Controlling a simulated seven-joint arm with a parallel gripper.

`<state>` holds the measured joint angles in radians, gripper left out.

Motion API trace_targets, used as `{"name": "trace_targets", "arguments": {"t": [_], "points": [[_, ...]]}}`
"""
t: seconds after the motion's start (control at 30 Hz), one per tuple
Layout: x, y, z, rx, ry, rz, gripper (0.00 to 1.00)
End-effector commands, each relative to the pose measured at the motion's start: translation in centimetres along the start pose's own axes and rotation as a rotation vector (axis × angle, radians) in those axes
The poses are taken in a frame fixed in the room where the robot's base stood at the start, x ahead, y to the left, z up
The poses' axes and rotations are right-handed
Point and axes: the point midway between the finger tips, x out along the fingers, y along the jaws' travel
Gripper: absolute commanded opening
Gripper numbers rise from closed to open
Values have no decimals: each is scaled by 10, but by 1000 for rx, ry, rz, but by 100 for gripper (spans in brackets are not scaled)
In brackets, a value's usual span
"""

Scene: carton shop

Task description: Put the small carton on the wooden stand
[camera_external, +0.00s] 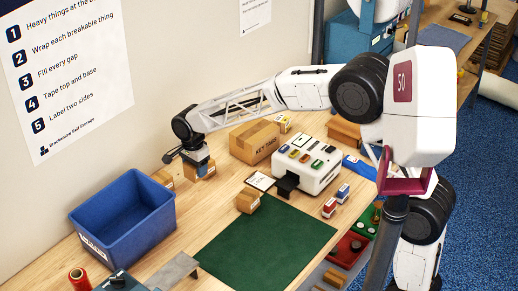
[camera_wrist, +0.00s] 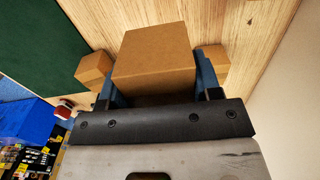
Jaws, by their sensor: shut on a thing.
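My gripper (camera_external: 196,165) is low over the table, between the blue bin and the KEY TAGS box. It is shut on a plain brown carton (camera_wrist: 153,55), which sits between the blue fingers in the wrist view. In the external view that carton (camera_external: 207,170) is partly hidden by the gripper. I cannot tell whether it touches the table. A brown wooden block (camera_external: 345,132), possibly the wooden stand, is behind the white machine and partly hidden.
One other carton (camera_external: 248,203) is at the green mat's (camera_external: 262,245) corner; another (camera_external: 162,178) is by the wall. The blue bin (camera_external: 125,225), KEY TAGS box (camera_external: 254,142) and white machine (camera_external: 312,170) stand around. The mat's middle is clear.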

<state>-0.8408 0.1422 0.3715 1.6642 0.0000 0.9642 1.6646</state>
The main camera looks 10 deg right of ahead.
Motion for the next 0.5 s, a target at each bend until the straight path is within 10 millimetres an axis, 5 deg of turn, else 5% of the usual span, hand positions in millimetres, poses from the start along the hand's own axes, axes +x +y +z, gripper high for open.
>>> {"name": "trace_targets", "arguments": {"t": [0.3,0.5], "points": [[-56,-1,0,0,0,-4,34],[-52,3,-37,77,0,-1,34]]}}
